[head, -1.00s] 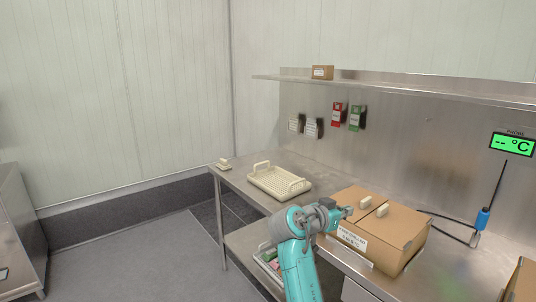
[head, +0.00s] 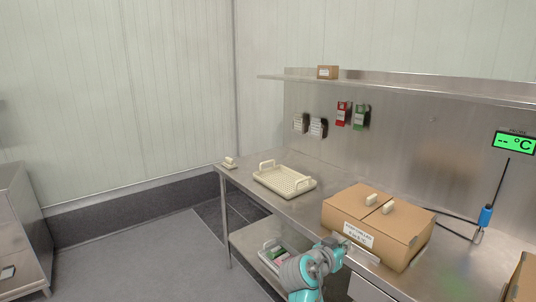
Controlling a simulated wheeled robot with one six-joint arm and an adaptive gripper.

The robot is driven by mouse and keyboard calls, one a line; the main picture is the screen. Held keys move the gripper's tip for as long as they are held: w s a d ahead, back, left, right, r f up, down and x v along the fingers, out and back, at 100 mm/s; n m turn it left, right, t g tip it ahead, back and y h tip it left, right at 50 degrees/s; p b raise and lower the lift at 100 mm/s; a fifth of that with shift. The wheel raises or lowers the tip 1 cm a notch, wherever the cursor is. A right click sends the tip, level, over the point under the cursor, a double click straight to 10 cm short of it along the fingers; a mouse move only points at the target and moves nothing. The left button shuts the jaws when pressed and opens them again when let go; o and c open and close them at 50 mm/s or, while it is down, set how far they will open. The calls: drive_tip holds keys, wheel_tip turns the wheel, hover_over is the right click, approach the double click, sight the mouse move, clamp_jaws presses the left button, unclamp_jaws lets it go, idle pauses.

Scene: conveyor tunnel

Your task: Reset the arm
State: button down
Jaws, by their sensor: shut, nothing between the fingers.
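My teal and grey arm is folded low at the bottom centre of the head view. My gripper (head: 343,246) is at its upper right end, in front of the bench's front edge and just below the cardboard box. It is small in this view, but it is shut and holds nothing. The cardboard box (head: 345,212) stands on the steel bench with its two flaps closed and two pale handle-like blocks on top. My gripper is apart from the blocks.
A cream perforated tray (head: 311,186) lies on the steel bench (head: 300,206), with a small pale block (head: 230,162) at the far left corner. A lower shelf holds a bin (head: 264,252) with coloured items. A blue-handled probe (head: 485,216) stands at right. Floor at left is clear.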

drive_tip(key=s+f+n+t+y, duration=0.1)
drive_tip(key=s+f+n+y, duration=0.1)
drive_tip(key=s+f, duration=0.55)
drive_tip(key=s+f+n+t+y, duration=0.1)
drive_tip(key=s+f+n+y, duration=0.2)
drive_tip(key=f, duration=0.7)
drive_tip(key=s+a+f+n+y, duration=0.1)
drive_tip(key=s+f, duration=0.3)
drive_tip(key=s, duration=0.5)
drive_tip(key=s+a+f+n+y, duration=0.1)
drive_tip(key=s+f+y, duration=0.1)
drive_tip(key=s+f, duration=0.5)
drive_tip(key=s+a+r+n+y, duration=0.1)
drive_tip(key=s+r, duration=0.1)
drive_tip(key=s, duration=0.8)
drive_tip(key=s+r+y, duration=0.1)
drive_tip(key=s+r, duration=0.1)
drive_tip(key=s, duration=0.7)
drive_tip(key=s+r+t, duration=0.2)
drive_tip(key=s+r, duration=1)
drive_tip(key=s, duration=0.3)
drive_tip(key=shift+s+a+m, duration=0.2)
drive_tip(key=shift+s+m, duration=0.1)
drive_tip(key=shift+s, duration=0.1)
